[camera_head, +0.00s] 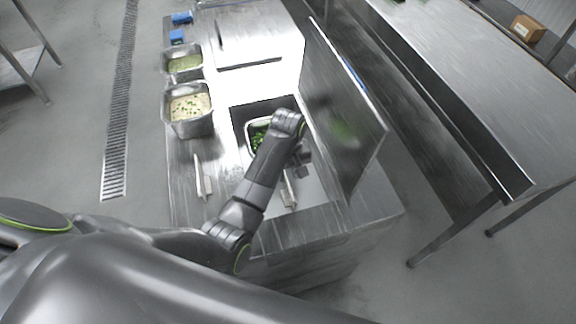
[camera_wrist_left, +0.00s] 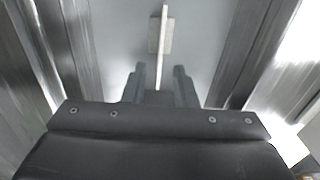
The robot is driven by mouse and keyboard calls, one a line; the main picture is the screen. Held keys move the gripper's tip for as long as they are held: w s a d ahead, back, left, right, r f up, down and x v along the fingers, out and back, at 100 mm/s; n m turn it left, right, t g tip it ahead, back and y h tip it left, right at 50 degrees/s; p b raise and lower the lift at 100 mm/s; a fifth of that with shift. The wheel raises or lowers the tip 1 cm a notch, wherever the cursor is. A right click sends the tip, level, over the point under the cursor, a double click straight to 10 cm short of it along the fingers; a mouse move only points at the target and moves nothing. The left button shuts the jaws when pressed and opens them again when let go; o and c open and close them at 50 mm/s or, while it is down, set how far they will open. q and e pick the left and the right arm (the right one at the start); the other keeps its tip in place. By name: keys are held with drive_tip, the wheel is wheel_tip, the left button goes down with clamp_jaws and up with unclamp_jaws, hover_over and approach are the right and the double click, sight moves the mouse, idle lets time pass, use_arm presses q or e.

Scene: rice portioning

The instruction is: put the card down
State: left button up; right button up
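A thin pale card (camera_head: 290,187) stands nearly on edge in the lit recess of the counter, just below my left gripper (camera_head: 302,165) in the head view. In the left wrist view the card (camera_wrist_left: 164,40) shows as a narrow upright strip with a small grey block at its base. The two fingers of my left gripper (camera_wrist_left: 160,80) lie either side of the card's near end, with a gap on each side. They look open and not closed on it. My right gripper is not in view.
A similar pale card (camera_head: 198,178) stands on the counter to the left. A pan with green pieces (camera_head: 249,128) is partly hidden by my arm. Two food pans, one pale (camera_head: 190,127) and one green (camera_head: 183,81), stand at left. A raised metal lid (camera_head: 335,110) bounds the right side.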

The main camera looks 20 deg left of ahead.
use_arm(q)
drive_tip(key=shift+r, duration=1.5)
drive_tip(key=shift+f, duration=0.1)
